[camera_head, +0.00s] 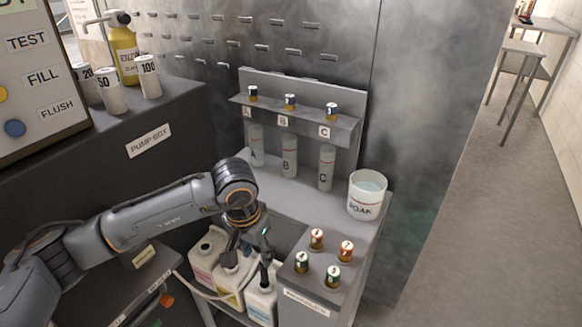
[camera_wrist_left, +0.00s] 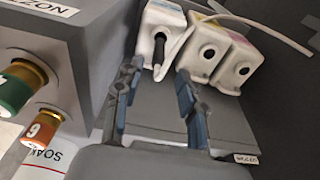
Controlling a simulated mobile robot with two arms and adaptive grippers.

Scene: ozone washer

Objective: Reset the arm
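My left gripper (camera_head: 249,262) reaches down from the left, above the white jugs and beside the nozzle block. In the left wrist view its two fingers (camera_wrist_left: 158,75) are spread apart with nothing held between them. A white jug (camera_wrist_left: 163,25) with a dark stick-like part in its mouth shows beyond the fingertips; I cannot tell whether a finger touches it. My right gripper is in neither view.
The grey nozzle block (camera_head: 318,292) holds orange and green nozzles right of my gripper. A SOAK beaker (camera_head: 366,195) stands on the bench behind. A rack (camera_head: 350,130) holds tubes A, B, C. The pump box (camera_head: 175,110) is left. Floor is clear at far right.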

